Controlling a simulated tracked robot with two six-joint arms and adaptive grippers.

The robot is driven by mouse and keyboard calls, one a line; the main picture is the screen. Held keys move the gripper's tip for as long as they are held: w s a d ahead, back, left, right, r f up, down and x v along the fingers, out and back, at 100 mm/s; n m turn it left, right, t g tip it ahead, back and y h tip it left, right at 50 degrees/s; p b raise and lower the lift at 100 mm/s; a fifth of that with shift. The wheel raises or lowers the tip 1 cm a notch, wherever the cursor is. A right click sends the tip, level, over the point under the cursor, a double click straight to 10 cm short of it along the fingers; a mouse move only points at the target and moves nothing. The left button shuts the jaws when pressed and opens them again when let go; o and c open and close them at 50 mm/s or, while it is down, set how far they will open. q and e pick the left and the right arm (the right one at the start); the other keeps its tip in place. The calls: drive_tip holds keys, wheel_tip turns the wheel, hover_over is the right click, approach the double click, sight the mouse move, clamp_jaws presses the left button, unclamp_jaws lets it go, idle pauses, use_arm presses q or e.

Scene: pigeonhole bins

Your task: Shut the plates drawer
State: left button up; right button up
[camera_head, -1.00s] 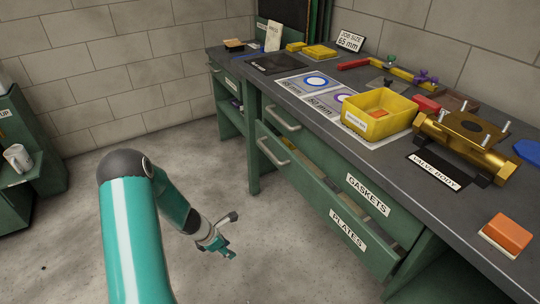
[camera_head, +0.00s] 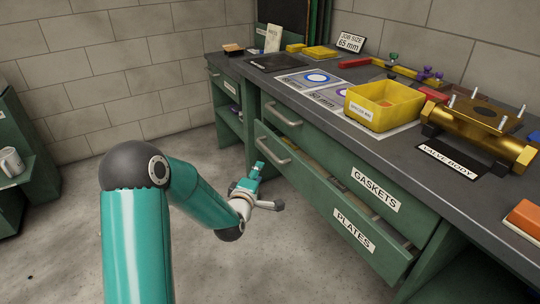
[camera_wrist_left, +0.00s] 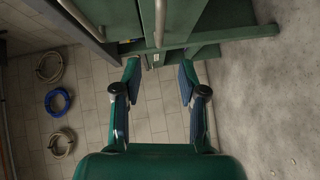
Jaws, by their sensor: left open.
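The plates drawer (camera_head: 318,200) is the lower green drawer of the bench, with a "PLATES" label and a grey bar handle (camera_head: 273,150). It stands partly out, with a narrow strip of its inside showing below the gaskets drawer (camera_head: 350,172). My left gripper (camera_head: 258,169) is open and empty, in front of the drawer near its handle end, with no clear contact. In the left wrist view its two fingers (camera_wrist_left: 159,72) are spread apart, with green furniture and grey bars beyond them. My right gripper is not in view.
The benchtop (camera_head: 300,110) holds a yellow bin (camera_head: 383,105), a brass valve body (camera_head: 480,125) and an orange block (camera_head: 524,218). An open shelf (camera_head: 230,125) stands left of the drawers. The floor (camera_head: 275,260) in front is clear.

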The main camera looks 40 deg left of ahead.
sight(269, 152)
use_arm(q)
drive_tip(key=b+x, duration=0.1)
drive_tip(key=x, duration=1.4)
drive_tip(key=shift+a, duration=0.1)
clamp_jaws()
drive_tip(key=shift+f, duration=0.1)
